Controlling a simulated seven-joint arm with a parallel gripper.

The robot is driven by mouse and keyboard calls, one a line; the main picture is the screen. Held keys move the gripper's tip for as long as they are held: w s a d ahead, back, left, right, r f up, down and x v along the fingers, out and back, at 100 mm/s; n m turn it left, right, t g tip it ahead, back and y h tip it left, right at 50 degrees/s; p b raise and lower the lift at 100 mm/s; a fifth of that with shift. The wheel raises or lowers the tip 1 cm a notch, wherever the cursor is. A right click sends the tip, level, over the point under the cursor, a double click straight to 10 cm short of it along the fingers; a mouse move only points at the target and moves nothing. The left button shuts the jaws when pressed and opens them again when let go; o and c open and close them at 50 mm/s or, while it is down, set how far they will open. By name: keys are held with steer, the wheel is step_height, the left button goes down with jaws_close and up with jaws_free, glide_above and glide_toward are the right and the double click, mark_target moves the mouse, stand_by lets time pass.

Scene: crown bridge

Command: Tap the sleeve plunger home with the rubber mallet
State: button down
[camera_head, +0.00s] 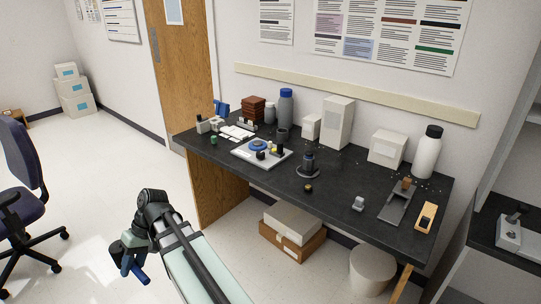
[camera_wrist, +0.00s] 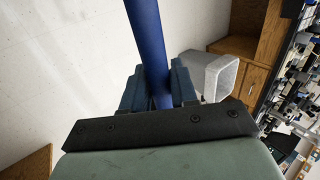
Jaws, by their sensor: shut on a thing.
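My gripper (camera_head: 131,264) is off the left front of the bench, out over the floor and well apart from the things on it. It is shut on a blue rod (camera_head: 141,276), which looks like the rubber mallet's handle. In the wrist view the rod (camera_wrist: 146,40) stands between both fingers (camera_wrist: 158,92) and runs out of the top of the picture; no mallet head can be made out. A dark upright cylinder on a round base (camera_head: 309,164), mid-bench, may be the sleeve plunger's holder. I cannot tell how far any plunger sits in it.
The black bench (camera_head: 270,185) holds a white tray (camera_head: 243,153) with small parts, bottles and boxes along the back, and a grey fixture (camera_head: 397,207) at right. A chair (camera_head: 22,170) stands left. A white bin (camera_head: 372,266) is below. Floor around my gripper is clear.

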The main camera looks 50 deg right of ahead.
steer(key=shift+r, duration=5.8)
step_height(320, 180, down, 19)
steer(key=shift+r, duration=0.15)
